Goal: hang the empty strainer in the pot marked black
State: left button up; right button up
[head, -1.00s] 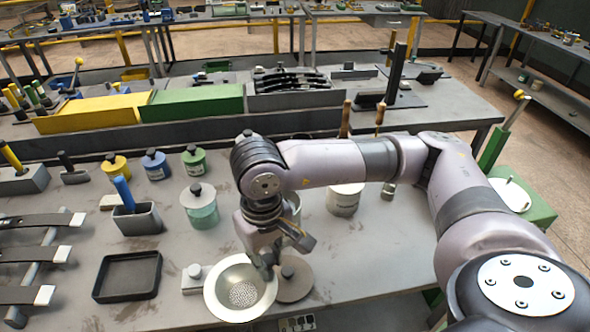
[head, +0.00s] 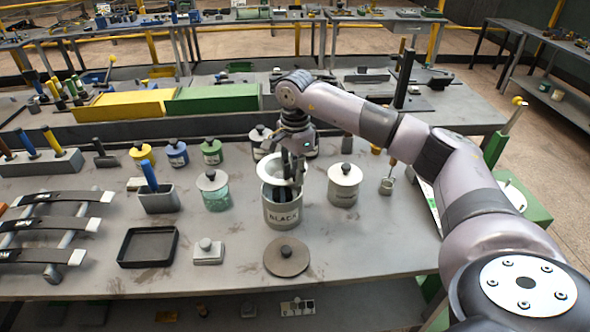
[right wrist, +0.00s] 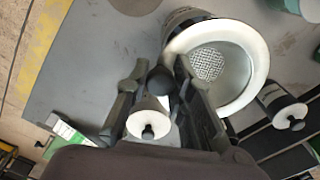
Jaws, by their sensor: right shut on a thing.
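The strainer (head: 270,166) is a white-rimmed bowl with a perforated bottom, and it looks empty in the right wrist view (right wrist: 259,72). My right gripper (head: 293,168) is shut on its rim. The gripper's dark fingers also show in the right wrist view (right wrist: 160,92). The pale pot marked BLACK (head: 282,213) stands upright on the table, directly below the gripper. The strainer is over the back left of the pot's mouth. I cannot tell whether its bowl is inside or still above the rim. My left gripper is not in view.
A brown round lid (head: 287,257) lies in front of the pot. A lidded white pot (head: 344,185) stands close on the right, and a green lidded jar (head: 214,191) on the left. A black tray (head: 148,247) lies front left. The table's front right is clear.

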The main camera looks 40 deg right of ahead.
aim_at(294, 180)
jog(key=shift+w+f, duration=0.1)
jog(key=shift+w, duration=0.05)
jog(key=shift+a+f+b, duration=0.1)
jog(key=shift+f+b, duration=0.2)
jog(key=shift+b, duration=0.05)
jog(key=shift+f, duration=0.3)
notch_tip(294, 180, down, 2)
jog(key=shift+f+b, duration=0.2)
jog(key=shift+b, duration=0.85)
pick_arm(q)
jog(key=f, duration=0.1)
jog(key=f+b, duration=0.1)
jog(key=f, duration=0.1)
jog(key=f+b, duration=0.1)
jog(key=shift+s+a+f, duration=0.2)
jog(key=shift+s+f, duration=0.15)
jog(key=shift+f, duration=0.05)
pick_arm(e)
notch_tip(294, 180, down, 3)
jog(key=shift+r, duration=0.1)
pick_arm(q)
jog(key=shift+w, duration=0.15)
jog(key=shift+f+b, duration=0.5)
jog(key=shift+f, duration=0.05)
pick_arm(e)
jog(key=shift+f, duration=0.6)
jog(key=o, duration=1.1)
jog(key=shift+c, duration=0.2)
